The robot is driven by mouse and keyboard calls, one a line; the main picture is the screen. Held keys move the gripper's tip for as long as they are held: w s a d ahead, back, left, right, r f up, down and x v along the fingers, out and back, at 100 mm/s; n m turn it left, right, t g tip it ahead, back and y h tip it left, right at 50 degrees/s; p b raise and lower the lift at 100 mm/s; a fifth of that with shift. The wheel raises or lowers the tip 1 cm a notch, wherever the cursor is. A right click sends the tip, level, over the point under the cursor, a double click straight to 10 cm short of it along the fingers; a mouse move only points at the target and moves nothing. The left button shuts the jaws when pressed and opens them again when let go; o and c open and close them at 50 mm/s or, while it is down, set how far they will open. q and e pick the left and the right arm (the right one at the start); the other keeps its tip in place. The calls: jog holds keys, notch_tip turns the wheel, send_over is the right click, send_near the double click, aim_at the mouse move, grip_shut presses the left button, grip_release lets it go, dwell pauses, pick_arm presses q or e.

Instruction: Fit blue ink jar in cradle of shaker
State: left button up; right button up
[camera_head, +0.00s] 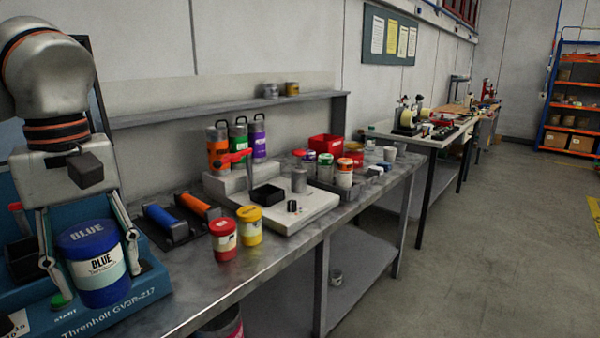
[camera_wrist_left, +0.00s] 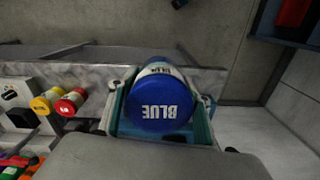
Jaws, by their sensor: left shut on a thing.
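The blue ink jar (camera_head: 98,262) has a blue lid and a white label reading BLUE. My left gripper (camera_head: 97,280) is shut on it, with one finger on each side, and the jar looks about upright. In the left wrist view, the jar's lid (camera_wrist_left: 158,106) faces the camera between the two fingers (camera_wrist_left: 158,118). The shaker (camera_head: 130,305) is the blue machine at the lower left, behind and below the jar. A dark holder, perhaps its cradle (camera_head: 22,262), shows left of the gripper, partly hidden. I cannot tell whether the jar touches the shaker. My right gripper is not in view.
Right of the shaker, rollers with blue and orange sleeves (camera_head: 166,220) lie on the metal bench (camera_head: 262,270). A red jar (camera_head: 224,240) and a yellow jar (camera_head: 249,226) stand near its front edge. A white-based device (camera_head: 310,205) stands beyond. Open floor lies to the right.

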pick_arm(q)
jog(key=shift+s, duration=0.3)
jog(key=shift+s+f, duration=0.15)
jog(key=shift+s, duration=0.1)
jog(key=w+d+f+m+p, duration=0.1)
jog(key=f+m, duration=0.3)
jog(key=f, duration=0.7)
jog(key=w+d+f+m, duration=0.1)
jog(key=f+m, duration=0.3)
jog(key=f, duration=0.7)
jog(key=shift+w+d+f+p, duration=0.15)
jog(key=shift+w+d+p, duration=0.2)
jog(key=shift+w, duration=0.5)
